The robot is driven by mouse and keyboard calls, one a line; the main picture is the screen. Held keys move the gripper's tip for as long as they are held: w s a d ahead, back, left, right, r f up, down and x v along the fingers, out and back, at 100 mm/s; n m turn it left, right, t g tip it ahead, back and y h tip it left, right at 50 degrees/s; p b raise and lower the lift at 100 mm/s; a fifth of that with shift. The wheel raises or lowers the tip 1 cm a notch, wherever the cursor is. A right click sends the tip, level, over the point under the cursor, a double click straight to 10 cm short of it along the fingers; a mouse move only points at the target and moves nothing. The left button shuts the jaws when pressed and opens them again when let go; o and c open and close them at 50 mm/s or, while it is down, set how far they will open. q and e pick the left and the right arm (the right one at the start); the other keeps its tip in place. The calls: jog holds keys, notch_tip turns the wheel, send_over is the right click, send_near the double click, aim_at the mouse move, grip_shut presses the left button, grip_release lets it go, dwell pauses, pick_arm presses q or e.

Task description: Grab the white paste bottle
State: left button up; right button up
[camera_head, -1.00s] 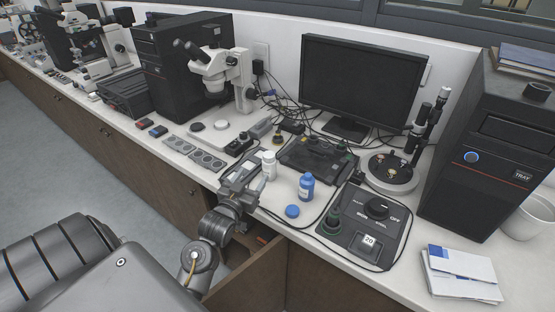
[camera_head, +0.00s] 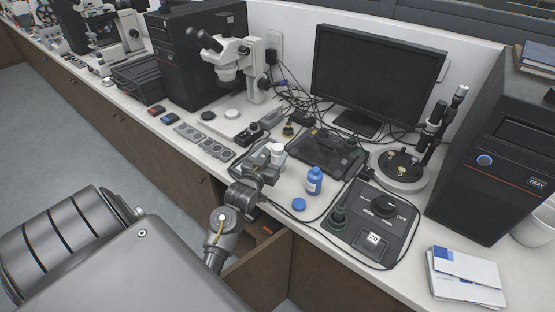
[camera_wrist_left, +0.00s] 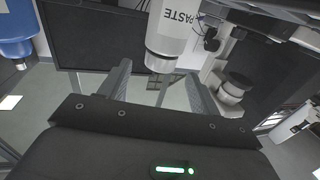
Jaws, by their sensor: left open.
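The white paste bottle (camera_head: 278,153) stands upright on the white bench, left of a blue bottle (camera_head: 314,181). My left gripper (camera_head: 268,165) is at the paste bottle, low over the bench, and hides its lower part in the head view. In the left wrist view, the paste bottle (camera_wrist_left: 176,32) appears upside down with its "PASTE" label. It lies ahead of the gap between the two spread fingers of my left gripper (camera_wrist_left: 158,71). The gripper is open; I cannot tell whether a finger touches the bottle. My right gripper is not in view.
A blue cap (camera_head: 299,205) lies near the bench's front edge. A control box (camera_head: 374,225) with a knob is to the right, and a dark panel (camera_head: 328,153) is behind. A microscope (camera_head: 240,65) stands at the back left. An open drawer (camera_head: 262,262) juts out below.

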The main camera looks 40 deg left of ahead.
aim_at(275, 151)
pick_arm(q)
jog(key=p+x, duration=0.1)
jog(key=x, duration=0.3)
jog(key=shift+w+a+f, duration=0.1)
jog(key=shift+w, duration=0.25)
grip_shut()
